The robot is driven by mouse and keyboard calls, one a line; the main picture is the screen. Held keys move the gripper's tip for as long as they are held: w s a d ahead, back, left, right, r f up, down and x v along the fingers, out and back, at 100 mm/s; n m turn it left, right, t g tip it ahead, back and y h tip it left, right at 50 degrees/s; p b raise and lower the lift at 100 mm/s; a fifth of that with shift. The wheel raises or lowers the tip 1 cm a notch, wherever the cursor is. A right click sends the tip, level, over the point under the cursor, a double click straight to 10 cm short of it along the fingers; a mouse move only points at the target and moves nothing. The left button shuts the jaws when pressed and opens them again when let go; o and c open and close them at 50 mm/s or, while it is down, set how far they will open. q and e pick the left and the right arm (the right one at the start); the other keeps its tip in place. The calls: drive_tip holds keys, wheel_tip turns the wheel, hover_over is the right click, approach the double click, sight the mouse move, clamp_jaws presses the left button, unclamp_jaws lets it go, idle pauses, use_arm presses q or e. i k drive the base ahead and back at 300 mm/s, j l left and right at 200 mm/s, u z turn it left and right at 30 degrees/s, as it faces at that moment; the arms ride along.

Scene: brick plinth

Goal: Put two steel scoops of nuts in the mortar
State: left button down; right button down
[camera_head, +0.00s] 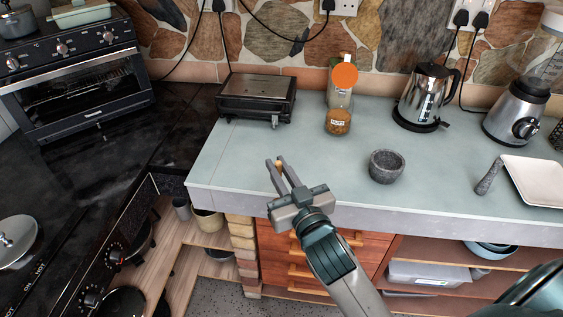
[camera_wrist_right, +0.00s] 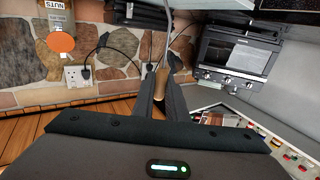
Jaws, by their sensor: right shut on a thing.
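My right gripper (camera_head: 280,166) is over the counter's left front part, left of the mortar and below the grill in the picture. It is shut on the wooden handle of the steel scoop (camera_wrist_right: 161,78); a thin steel shaft runs on from the handle in the right wrist view. The scoop's bowl cannot be made out. The nut jar (camera_head: 338,122) stands upright at the back of the counter, with brown nuts low inside and an orange disc at its top. Its NUTS label shows in the right wrist view (camera_wrist_right: 55,5). The grey stone mortar (camera_head: 386,167) stands right of my right gripper. My left gripper is out of view.
A black grill (camera_head: 256,97) stands left of the jar. A kettle (camera_head: 427,97) and blender (camera_head: 515,108) stand at the back right. The counter (camera_head: 330,190) is clear between gripper and mortar.

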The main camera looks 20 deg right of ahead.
sight(386, 165)
drive_tip(key=i+l+z, duration=0.1)
drive_tip(key=z, duration=1.55)
